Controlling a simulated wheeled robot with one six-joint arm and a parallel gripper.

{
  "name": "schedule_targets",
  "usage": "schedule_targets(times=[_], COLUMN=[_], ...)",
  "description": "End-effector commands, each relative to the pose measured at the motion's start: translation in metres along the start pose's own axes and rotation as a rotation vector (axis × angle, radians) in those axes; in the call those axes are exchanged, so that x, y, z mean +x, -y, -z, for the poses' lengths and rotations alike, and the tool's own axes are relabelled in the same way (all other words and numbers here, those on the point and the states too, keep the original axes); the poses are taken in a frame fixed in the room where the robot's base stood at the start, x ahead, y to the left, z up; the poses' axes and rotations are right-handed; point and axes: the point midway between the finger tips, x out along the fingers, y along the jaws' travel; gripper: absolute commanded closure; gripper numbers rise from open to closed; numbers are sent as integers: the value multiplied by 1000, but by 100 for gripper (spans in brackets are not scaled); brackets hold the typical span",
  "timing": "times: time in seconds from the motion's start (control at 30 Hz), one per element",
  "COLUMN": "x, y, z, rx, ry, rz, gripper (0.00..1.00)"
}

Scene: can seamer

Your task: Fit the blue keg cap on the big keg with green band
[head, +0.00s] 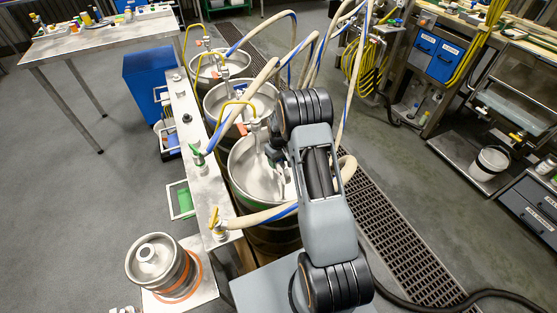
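The big keg with the green band (244,178) is the nearest of three steel kegs in a row, just left of my arm. My gripper (280,165) is over this keg's top, mostly hidden by my arm and the clutter there. I cannot tell whether it is open or holds anything. I cannot make out a blue keg cap anywhere.
Two more big kegs (213,68) stand behind, with hoses arching over them. A steel rail bench (190,135) with valves runs along their left. A small keg (160,262) with an orange band is front left. A table (85,42) holds small items. Floor at left is open.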

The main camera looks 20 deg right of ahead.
Motion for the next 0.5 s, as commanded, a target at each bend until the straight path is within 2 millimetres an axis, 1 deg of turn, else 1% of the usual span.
schedule_targets(times=[0.07,0.1,0.3,0.37,0.5], x=[3,4,2,2,2], y=[0,0,0,0,0], z=[0,0,0,0,0], rx=[0,0,0,0,0], ry=[0,0,0,0,0], rz=[0,0,0,0,0], gripper=[66,42,23,18,18])
